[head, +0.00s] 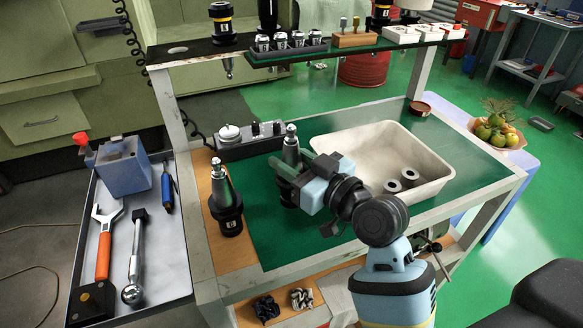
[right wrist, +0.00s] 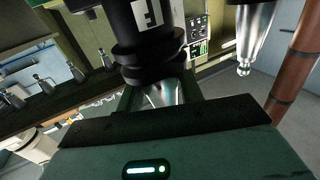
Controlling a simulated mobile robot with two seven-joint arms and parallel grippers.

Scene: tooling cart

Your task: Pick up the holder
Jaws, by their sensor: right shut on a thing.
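My right gripper (head: 288,180) reaches in over the green top of the cart and is shut on a tool holder. This holder has a silver upper end (head: 291,148) and stands upright; the fingers hide its middle, and I cannot tell if its base touches the mat. In the right wrist view its black collar (right wrist: 150,45) fills the upper middle, with the silver taper between the jaws. A second holder (head: 226,200), silver with a black base, stands on the wooden strip to the left. My left gripper is out of view.
A cream tray (head: 440,165) with grey rings (head: 409,178) lies right of the gripper. A grey device (head: 250,140) sits behind it. An overhead shelf (head: 190,50) carries more holders (head: 221,22). A side tray (head: 165,265) holds tools. Green mat is free in front.

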